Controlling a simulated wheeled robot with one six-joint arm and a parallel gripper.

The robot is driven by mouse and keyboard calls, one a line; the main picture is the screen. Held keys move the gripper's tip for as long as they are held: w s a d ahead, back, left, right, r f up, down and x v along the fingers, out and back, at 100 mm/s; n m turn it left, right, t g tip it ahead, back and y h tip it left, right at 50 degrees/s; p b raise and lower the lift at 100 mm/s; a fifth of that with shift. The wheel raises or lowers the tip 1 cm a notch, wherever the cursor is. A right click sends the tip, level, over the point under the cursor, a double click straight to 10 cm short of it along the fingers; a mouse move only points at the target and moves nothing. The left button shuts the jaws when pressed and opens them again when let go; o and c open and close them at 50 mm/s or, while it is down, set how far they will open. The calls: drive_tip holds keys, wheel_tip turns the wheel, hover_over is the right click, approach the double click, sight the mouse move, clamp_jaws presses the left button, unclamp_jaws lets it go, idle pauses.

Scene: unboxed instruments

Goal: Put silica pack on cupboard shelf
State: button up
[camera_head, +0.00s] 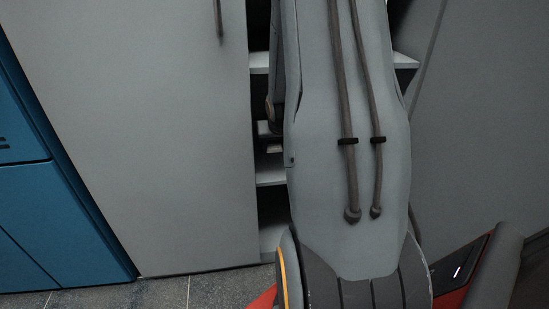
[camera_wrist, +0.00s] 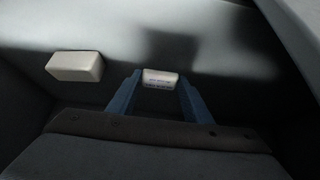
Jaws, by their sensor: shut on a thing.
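In the wrist view my gripper (camera_wrist: 160,84) has two blue fingers shut on the silica pack (camera_wrist: 160,78), a small white block with faint print on its face. The pack sits between the fingertips over a grey shelf surface (camera_wrist: 130,45). I cannot tell whether it touches that surface. In the head view the cupboard shelves (camera_head: 271,177) show as pale edges in a narrow gap left of my arm. My arm hides most of the cupboard opening, and my gripper and the pack do not show there.
A cream box (camera_wrist: 75,66) stands left of the pack in the wrist view, apart from the fingers. In the head view a grey cupboard door (camera_head: 150,130) fills the left of the opening. A blue cabinet (camera_head: 50,210) stands at far left.

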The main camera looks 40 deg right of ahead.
wheel_tip(320, 180, down, 4)
drive_tip(key=shift+f+b, duration=0.15)
drive_tip(key=shift+b, duration=0.65)
drive_tip(key=shift+w+d+f, duration=0.1)
drive_tip(key=shift+w+d, duration=0.05)
drive_tip(key=shift+f, duration=0.1)
drive_tip(key=o, duration=1)
drive_tip(key=shift+r, duration=0.45)
drive_tip(key=p+v, duration=0.3)
drive_tip(key=v, duration=0.8)
drive_tip(key=shift+s+a, duration=0.25)
